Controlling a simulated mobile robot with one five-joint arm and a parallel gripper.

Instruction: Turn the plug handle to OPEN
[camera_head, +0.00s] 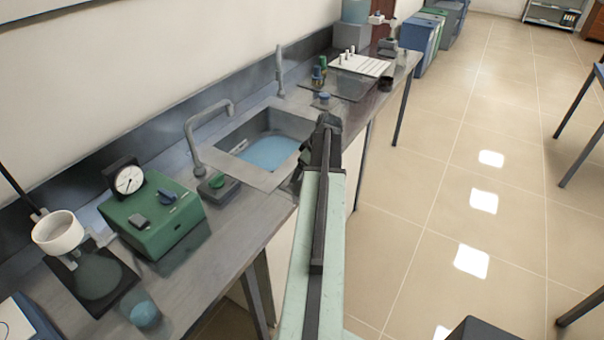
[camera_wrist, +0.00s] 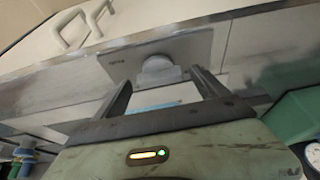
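The plug handle (camera_wrist: 158,72) is a rounded grey knob on a flat grey plate (camera_wrist: 192,48) in the wrist view. The plate has small lettering, possibly OPEN, left of the knob. My gripper (camera_wrist: 161,78) is open, with one dark finger on each side of the knob. I see no clear contact, and the depth between fingertips and knob is hard to judge. In the head view my gripper (camera_head: 322,128) is over the right side of the sink, and my arm hides the handle.
The sink (camera_head: 272,150) holds bluish water, with a curved tap (camera_head: 195,135) at its left. A green box (camera_head: 155,220) with a dial stands farther left. A white rack (camera_head: 360,64) stands right of the sink. Floor beside the bench is clear.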

